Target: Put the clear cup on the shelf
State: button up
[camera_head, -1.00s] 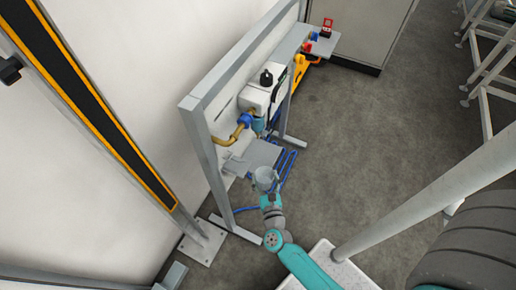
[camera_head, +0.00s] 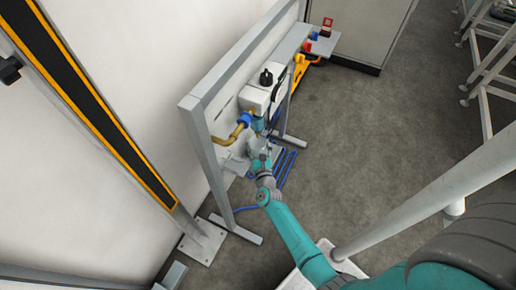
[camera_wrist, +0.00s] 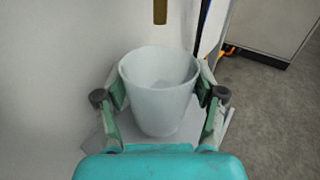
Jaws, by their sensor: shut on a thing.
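The clear cup (camera_wrist: 158,110) stands upright between the fingers of my gripper (camera_wrist: 160,90), which is shut on its sides. In the head view, the cup (camera_head: 257,146) and my gripper (camera_head: 260,158) are at the wall frame, under the tap fittings. A flat grey shelf plate (camera_head: 237,164) shows beside and behind them, partly hidden by my arm. In the wrist view, the pale plate (camera_wrist: 107,147) shows below the cup. I cannot tell whether the cup's base touches it.
A brass spout (camera_wrist: 160,11) hangs just beyond the cup's rim. A bent brass pipe with a blue fitting (camera_head: 243,120) and a white box (camera_head: 256,99) are on the frame's panel. A grey upright (camera_head: 208,160) stands left. Blue hoses (camera_head: 285,168) lie below; floor on the right is clear.

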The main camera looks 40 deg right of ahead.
jog(key=shift+f, duration=0.8)
jog(key=o, duration=1.1)
jog(key=shift+f, duration=0.1)
